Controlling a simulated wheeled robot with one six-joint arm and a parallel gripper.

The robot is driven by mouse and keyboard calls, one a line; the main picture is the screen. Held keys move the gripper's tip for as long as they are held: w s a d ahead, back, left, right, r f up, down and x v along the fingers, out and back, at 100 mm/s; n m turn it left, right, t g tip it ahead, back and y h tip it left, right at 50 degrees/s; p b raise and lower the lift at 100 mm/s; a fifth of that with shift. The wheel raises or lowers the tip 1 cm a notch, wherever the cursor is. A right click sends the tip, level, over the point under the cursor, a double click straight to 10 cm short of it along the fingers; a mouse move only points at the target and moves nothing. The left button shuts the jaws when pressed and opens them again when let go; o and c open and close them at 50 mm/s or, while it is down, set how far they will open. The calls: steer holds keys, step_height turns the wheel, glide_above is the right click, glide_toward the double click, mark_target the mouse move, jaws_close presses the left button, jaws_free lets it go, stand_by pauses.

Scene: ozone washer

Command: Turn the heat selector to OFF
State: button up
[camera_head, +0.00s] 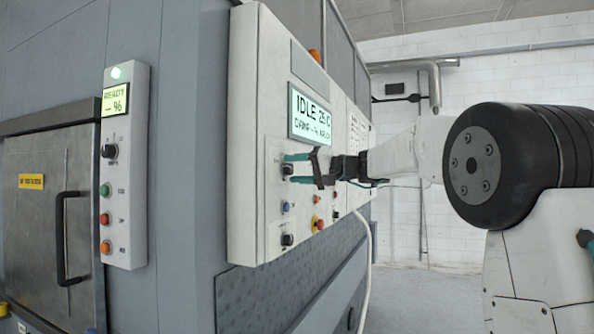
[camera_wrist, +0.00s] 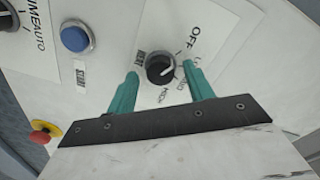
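The heat selector is a round black knob (camera_wrist: 160,68) on a white label plate with a HEAT tag, OFF printed at its upper right and other position words around its right and lower side. A pale pointer mark shows on the knob's right part, turned away from the OFF word; which word it meets is hard to read. In the head view the knob (camera_head: 287,170) is on the white control panel (camera_head: 245,130), below the display. My gripper (camera_wrist: 160,71) is open, its teal fingers on either side of the knob with small gaps. It also shows in the head view (camera_head: 292,168).
Beside the selector are a blue button (camera_wrist: 75,39), a red mushroom button on a yellow base (camera_wrist: 41,131) and another black knob (camera_wrist: 7,17). The display (camera_head: 311,115) reads IDLE. A narrower control box (camera_head: 125,170) stands left, beside a door with a black handle (camera_head: 62,240).

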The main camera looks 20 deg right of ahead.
steer(key=v, duration=0.8)
steer(key=shift+w+a, duration=0.1)
stand_by(0.4)
steer(key=s+a+f+m+g+h, duration=0.1)
steer(key=s+a+f+g+h, duration=0.15)
steer(key=s+f, duration=0.5)
steer(key=s+a+f+m+g+h, duration=0.1)
steer(key=s+a+f+g+h, duration=0.25)
steer(key=f, duration=0.75)
steer(key=s+a+f+n+g+h, duration=0.1)
steer(key=s+f, duration=0.4)
steer(key=s, duration=0.5)
steer(key=s+a+f+n+g+h, duration=0.1)
steer(key=s+f, duration=0.4)
steer(key=s, duration=0.6)
steer(key=s+a+f+n+g+h, duration=0.1)
steer(key=s+f+n+g+h, duration=0.1)
steer(key=s, duration=0.9)
step_height(320, 180, down, 4)
steer(key=g+h, duration=0.1)
steer(key=h, duration=0.1)
steer(key=shift+h, duration=0.3)
